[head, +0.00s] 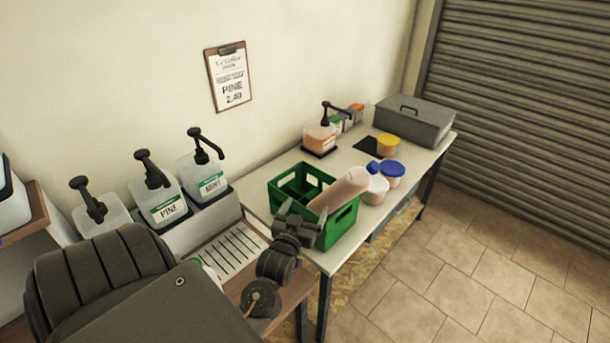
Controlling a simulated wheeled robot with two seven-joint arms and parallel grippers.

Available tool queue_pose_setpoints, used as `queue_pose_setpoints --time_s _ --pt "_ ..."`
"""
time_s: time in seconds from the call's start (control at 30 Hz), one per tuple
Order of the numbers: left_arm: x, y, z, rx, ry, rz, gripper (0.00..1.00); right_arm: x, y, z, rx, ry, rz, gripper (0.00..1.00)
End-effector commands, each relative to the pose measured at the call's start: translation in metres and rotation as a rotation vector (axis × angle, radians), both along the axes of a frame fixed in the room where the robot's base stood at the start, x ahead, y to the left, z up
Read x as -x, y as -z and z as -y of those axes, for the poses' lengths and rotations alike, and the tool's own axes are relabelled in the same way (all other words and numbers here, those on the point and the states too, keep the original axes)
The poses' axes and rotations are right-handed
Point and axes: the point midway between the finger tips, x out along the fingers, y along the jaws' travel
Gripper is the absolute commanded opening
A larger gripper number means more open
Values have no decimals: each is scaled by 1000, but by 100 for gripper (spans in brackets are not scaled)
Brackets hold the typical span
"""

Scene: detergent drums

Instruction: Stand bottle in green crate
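A green crate (343,228) with divided compartments stands on the near part of the pale table. A pale pink bottle (342,189) lies tilted over the crate's right side, its upper end toward the upper right. A small blue cap (373,167) shows just beyond that end; I cannot tell if it belongs to the bottle. My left gripper (300,224) is at the crate's near left side, close to the bottle's lower end. It covers part of the crate. My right gripper is not in view.
A pump bottle (320,136) and a grey box (412,120) are farther back. Labelled pump dispensers (163,204) stand left, beside a slatted drip tray (228,252).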

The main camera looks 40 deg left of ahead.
Motion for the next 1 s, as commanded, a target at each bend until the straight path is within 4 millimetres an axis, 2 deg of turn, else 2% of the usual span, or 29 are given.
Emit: queue_pose_setpoints --time_s 0.87,1.0 --pt "0 0 1 0 2 -1 88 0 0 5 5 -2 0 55" --pt "4 11 13 18 37 -68 88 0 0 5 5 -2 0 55"
